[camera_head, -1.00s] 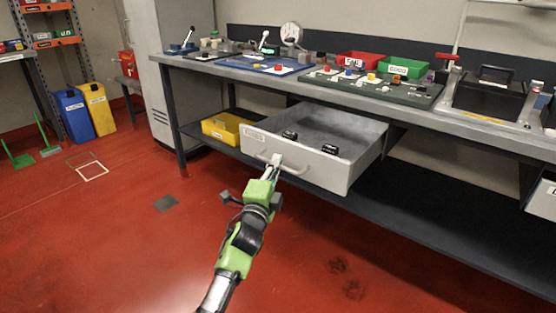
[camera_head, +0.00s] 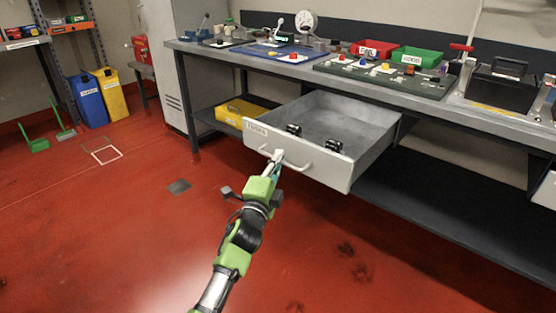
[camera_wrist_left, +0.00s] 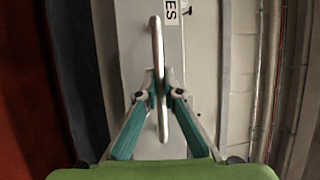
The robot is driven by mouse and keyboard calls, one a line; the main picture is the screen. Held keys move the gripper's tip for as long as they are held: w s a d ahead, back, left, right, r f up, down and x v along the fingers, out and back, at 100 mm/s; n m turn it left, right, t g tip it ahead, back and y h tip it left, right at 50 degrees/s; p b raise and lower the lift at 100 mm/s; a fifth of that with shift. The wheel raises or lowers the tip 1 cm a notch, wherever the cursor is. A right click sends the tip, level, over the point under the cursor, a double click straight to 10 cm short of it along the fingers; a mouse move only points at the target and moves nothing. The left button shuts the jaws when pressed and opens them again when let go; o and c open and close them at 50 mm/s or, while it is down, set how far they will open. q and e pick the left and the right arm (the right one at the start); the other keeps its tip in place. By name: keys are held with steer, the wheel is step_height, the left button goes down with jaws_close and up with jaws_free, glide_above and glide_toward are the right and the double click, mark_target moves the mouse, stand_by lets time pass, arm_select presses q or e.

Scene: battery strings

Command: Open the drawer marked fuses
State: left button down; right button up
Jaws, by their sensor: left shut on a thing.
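The grey drawer (camera_head: 330,172) under the workbench stands pulled well out, with several small black items (camera_head: 294,129) inside. Its front carries a label (camera_head: 257,130), too small to read fully here; the left wrist view shows a label (camera_wrist_left: 174,10) ending in "ES". The metal bar handle (camera_head: 301,166) is on the drawer front. My left gripper (camera_head: 277,158) is shut on this handle; in the left wrist view its fingers (camera_wrist_left: 160,88) close around the bar (camera_wrist_left: 157,45). My right gripper is not in view.
The workbench (camera_head: 425,107) holds panels, a red bin (camera_head: 377,49) and a green bin (camera_head: 418,60). A yellow bin (camera_head: 238,110) sits on the lower shelf behind the drawer. Blue and yellow bins (camera_head: 89,101) stand at the left. The red floor before the drawer is clear.

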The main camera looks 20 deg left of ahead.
arm_select(q)
steer(key=c, duration=2.2)
jaws_free()
steer(key=shift+o, duration=0.2)
steer(key=s+f, duration=0.2)
steer(key=s, duration=0.9)
steer(key=shift+s+d+f, duration=0.15)
steer(key=shift+s+d, duration=0.15)
steer(key=shift+s, duration=0.1)
